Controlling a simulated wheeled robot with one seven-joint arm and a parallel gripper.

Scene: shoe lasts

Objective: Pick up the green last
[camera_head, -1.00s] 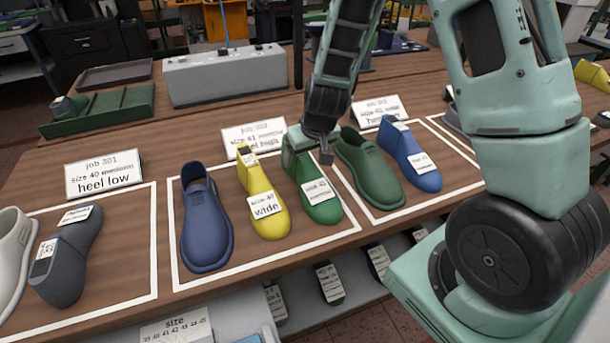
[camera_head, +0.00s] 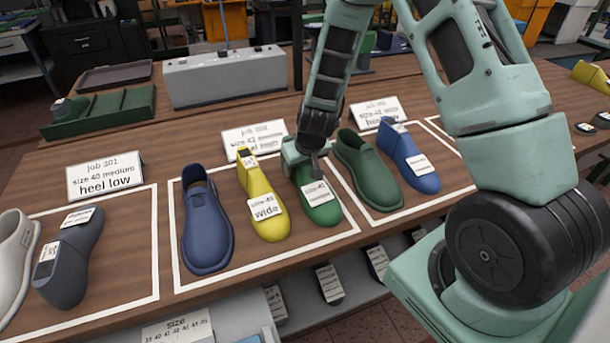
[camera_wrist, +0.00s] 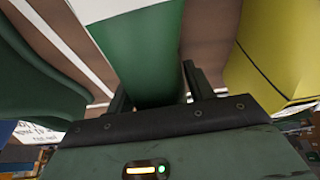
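The green last (camera_head: 321,210) stands on the table in the middle white-outlined area, with a white label on its front part. It is between a yellow last (camera_head: 262,200) and a dark green shoe (camera_head: 368,168). My gripper (camera_head: 302,160) is down at the raised heel end of the green last and partly hides it. In the wrist view the green last (camera_wrist: 145,55) lies between my two fingers (camera_wrist: 155,88), one on each side. The fingers look open around it; whether they touch it is hard to tell.
In the wrist view the dark green shoe (camera_wrist: 35,85) is close on the left and the yellow last (camera_wrist: 265,55) close on the right. A blue shoe (camera_head: 205,225) and a blue last (camera_head: 408,160) stand farther out. A job card (camera_head: 255,138) stands just behind.

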